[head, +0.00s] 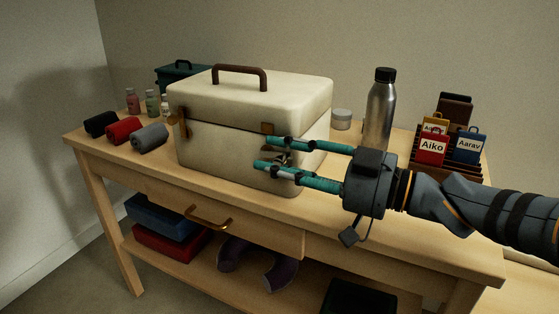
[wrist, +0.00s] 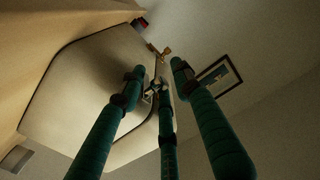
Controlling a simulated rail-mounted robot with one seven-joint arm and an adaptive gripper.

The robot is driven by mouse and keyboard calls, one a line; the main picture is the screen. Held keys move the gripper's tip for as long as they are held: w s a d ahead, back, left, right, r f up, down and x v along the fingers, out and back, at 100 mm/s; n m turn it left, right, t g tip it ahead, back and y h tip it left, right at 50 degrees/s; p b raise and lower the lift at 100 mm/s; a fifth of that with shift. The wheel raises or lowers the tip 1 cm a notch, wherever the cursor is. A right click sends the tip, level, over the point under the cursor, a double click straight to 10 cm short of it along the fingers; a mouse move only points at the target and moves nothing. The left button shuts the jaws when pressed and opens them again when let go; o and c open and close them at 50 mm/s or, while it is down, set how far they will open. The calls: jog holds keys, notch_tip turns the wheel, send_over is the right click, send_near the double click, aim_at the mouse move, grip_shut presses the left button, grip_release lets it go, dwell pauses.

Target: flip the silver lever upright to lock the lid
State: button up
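The cream suitcase (head: 225,150) stands on the table with its lid (head: 255,95) down. A small silver fitting, which looks like the lever, shows between my fingers in the wrist view (wrist: 156,86). In the head view it is mostly hidden by the fingers, and I cannot tell its exact tilt. A brass piece (head: 268,128) sits above it at the lid seam. My gripper (head: 263,156) is at the right part of the suitcase front, its teal fingers spread around the fitting. I cannot tell whether they touch it. In the wrist view the fingers (wrist: 158,80) are apart.
Another brass latch (head: 181,121) is at the suitcase's left. A steel bottle (head: 380,108) and a grey jar (head: 341,118) stand to the right, near a rack with name tags (head: 433,148). A drawer handle (head: 208,218) juts below.

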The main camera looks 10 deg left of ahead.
jog(key=shift+c, duration=0.9)
grip_shut()
jog(key=shift+r+p, duration=0.15)
jog(key=shift+p, duration=0.2)
